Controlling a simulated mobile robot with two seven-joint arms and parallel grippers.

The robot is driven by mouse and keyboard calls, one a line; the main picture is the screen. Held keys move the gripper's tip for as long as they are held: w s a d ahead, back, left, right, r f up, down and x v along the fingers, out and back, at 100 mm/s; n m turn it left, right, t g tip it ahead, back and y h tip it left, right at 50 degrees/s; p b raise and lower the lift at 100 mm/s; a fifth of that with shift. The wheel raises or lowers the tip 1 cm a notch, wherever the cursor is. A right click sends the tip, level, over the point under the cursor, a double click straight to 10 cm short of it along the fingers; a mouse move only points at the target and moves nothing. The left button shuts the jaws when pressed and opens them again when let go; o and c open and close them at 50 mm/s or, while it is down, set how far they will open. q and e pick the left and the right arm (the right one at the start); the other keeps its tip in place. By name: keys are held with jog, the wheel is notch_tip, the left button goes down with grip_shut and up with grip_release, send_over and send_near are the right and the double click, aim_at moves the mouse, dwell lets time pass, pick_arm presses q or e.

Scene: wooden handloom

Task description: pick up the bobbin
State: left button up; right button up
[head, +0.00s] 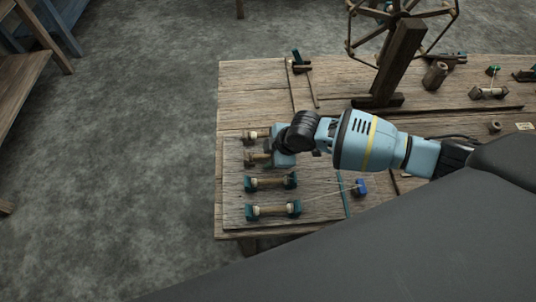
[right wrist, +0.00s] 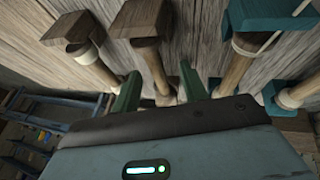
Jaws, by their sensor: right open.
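Several bobbins lie in a row on a wooden board (head: 235,190) on the table. The nearer two are teal-ended bobbins (head: 272,182) (head: 273,210). The farther two have brown ends, and my right gripper (head: 276,157) partly hides them in the head view. In the right wrist view my right gripper (right wrist: 160,76) is open, its green fingers on either side of a brown-ended bobbin (right wrist: 150,62). I cannot tell whether they touch it. Another brown-ended bobbin (right wrist: 90,52) lies to the left there, and a teal-ended bobbin (right wrist: 240,62) to the right. My left gripper is not in view.
A wooden wheel stand (head: 398,65) rises at the back. Brown spools (head: 435,75) lie at the back right. Open floor lies left of the table (head: 320,75).

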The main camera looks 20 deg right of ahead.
jog(key=shift+c, duration=0.4)
jog(key=shift+f, duration=0.1)
grip_shut()
